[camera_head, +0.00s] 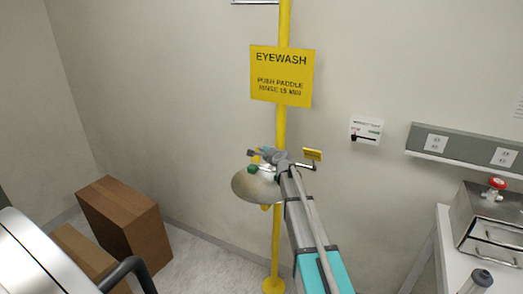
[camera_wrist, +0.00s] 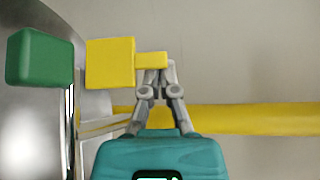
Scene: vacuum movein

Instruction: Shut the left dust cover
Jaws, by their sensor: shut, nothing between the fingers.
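The eyewash bowl (camera_head: 258,186) is a silver basin on a yellow pole, with a green block-like head (camera_head: 253,170) at its left. In the wrist view the green head (camera_wrist: 40,57) is at the far left. A yellow block with a short stem (camera_wrist: 110,63), which may be the left dust cover, lies between it and my fingertips. My gripper (camera_wrist: 157,66) is shut and empty, its tips at the stem's right end; I cannot tell whether they touch. In the head view my gripper (camera_head: 266,154) is over the bowl and hides part of the fixture.
A yellow paddle (camera_head: 313,155) sticks out right of the bowl. The yellow pole (camera_head: 280,125) carries an eyewash sign (camera_head: 281,76). Cardboard boxes (camera_head: 128,228) stand on the floor at left. A counter with a metal box (camera_head: 490,222) is at right.

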